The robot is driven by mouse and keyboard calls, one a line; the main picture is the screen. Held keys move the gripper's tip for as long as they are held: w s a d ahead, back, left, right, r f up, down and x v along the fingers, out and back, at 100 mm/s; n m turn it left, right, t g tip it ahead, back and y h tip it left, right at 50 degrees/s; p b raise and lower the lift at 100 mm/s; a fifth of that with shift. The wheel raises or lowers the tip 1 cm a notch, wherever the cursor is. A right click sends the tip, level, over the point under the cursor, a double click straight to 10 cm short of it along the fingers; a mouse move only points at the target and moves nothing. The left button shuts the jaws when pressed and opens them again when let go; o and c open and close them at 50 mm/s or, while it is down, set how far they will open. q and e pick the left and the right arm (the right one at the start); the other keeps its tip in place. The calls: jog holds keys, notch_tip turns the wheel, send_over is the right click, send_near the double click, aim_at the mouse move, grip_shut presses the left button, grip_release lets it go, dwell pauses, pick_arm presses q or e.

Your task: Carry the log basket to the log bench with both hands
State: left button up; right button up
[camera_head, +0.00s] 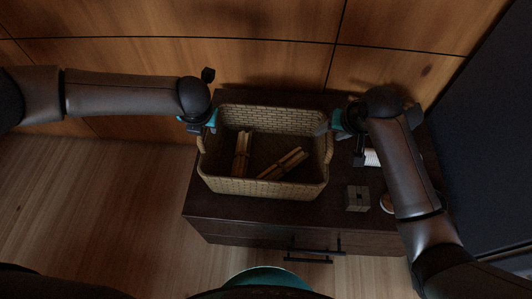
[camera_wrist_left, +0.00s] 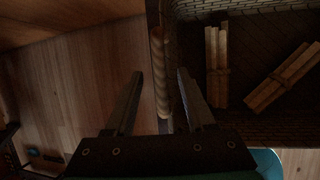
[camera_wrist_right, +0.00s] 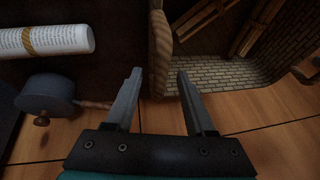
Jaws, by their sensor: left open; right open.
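The log basket (camera_head: 265,188) is a woven tan basket standing upright on a dark wooden cabinet (camera_head: 230,228). Two tied bundles of split sticks (camera_head: 242,150) (camera_head: 285,164) lie inside it. My left gripper (camera_head: 210,125) is open at the basket's left end. In the left wrist view the rope-like handle (camera_wrist_left: 160,75) stands between its open fingers (camera_wrist_left: 160,75). My right gripper (camera_head: 335,124) is open at the right end. In the right wrist view the other handle (camera_wrist_right: 160,45) lies between the fingertips (camera_wrist_right: 159,75). No log bench can be made out.
A rolled paper tied with twine (camera_wrist_right: 50,40) and a small dark pot (camera_wrist_right: 45,92) are right of the basket. A grey block (camera_head: 357,198) sits at the cabinet's front right. A timber wall (camera_head: 180,60) stands close behind. Open floor (camera_head: 90,200) lies to the left.

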pick_arm(q)
jog(key=shift+w+a+f, duration=0.1)
jog(key=shift+w+f, duration=0.1)
jog(key=shift+f, duration=0.25)
pick_arm(e)
jog(key=shift+w+a+f, duration=0.1)
jog(key=shift+w+f, duration=0.1)
jog(key=shift+f, duration=0.25)
pick_arm(q)
jog(key=shift+c, duration=0.2)
pick_arm(e)
jog(key=shift+c, duration=0.2)
pick_arm(q)
grip_shut()
pick_arm(e)
grip_shut()
